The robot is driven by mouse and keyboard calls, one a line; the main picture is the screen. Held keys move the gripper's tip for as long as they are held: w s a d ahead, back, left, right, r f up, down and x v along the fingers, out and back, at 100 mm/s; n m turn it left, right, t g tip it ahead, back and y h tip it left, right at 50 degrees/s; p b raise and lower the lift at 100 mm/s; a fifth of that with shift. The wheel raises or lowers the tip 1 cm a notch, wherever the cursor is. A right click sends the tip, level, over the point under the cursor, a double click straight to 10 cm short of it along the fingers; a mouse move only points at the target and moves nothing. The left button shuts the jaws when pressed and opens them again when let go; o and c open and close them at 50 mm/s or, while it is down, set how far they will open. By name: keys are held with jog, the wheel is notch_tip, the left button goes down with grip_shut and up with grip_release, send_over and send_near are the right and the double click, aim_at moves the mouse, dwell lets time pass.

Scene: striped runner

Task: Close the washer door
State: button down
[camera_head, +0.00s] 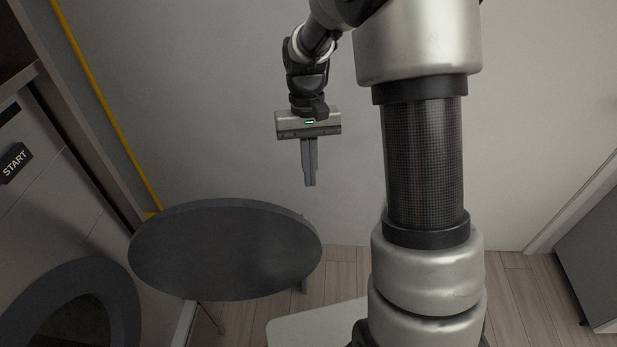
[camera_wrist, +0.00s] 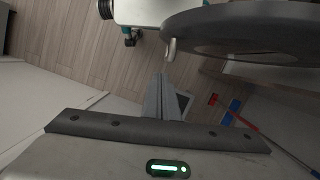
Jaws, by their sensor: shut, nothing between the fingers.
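The washer (camera_head: 50,190) stands at the left of the head view, with a START label on its front and a dark round opening ring (camera_head: 120,290) low down. Its dark grey round door (camera_head: 225,250) stands open, swung out to the right of the washer front. The door also shows in the wrist view (camera_wrist: 240,22), across the upper right. My gripper (camera_head: 311,184) is shut and empty, pointing down, above and beyond the door's right end. In the wrist view its closed fingers (camera_wrist: 159,76) lie below the door's left edge, seemingly apart from it.
A plain wall (camera_head: 220,100) stands behind my gripper. A yellow strip (camera_head: 105,110) runs down beside the washer. A grey cabinet (camera_head: 590,250) stands at the far right. Wooden floor (camera_head: 520,300) shows below. Red and blue patches (camera_wrist: 233,105) show in the wrist view.

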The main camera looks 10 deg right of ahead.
jog(key=s+f+b, duration=0.1)
jog(key=s+f, duration=0.5)
jog(key=f, duration=0.2)
jog(key=shift+a+f, duration=0.25)
jog(key=shift+s, duration=0.15)
